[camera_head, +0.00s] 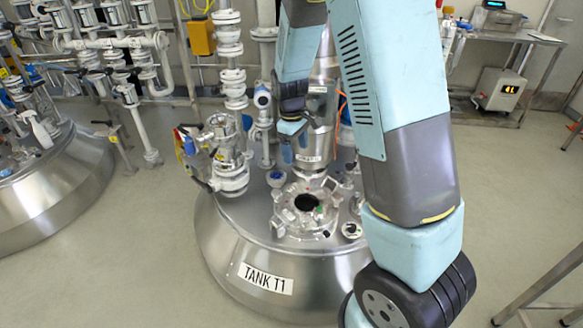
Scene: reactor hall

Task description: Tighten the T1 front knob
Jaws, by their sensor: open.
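Tank T1 is a domed steel vessel in the middle, with a "TANK T1" label (265,278) on its front slope. On its top sits a round metal hatch (306,212) with a dark round centre. Several small metal clamps or knobs stand around the hatch rim, one at the front left (279,228). They are too small to tell which is the front knob or how tight it is. My gripper (287,153) is at the end of my arm, above and behind the hatch in the picture, apart from the rim fittings. Its fingers are small and hard to make out; it looks empty.
A valve assembly (228,160) stands on the tank's left, and a tall metal column (318,135) rises behind the hatch. My near arm covers the tank's right side. Another tank (60,185) is at left. A metal table (505,37) stands at back right. The floor between is clear.

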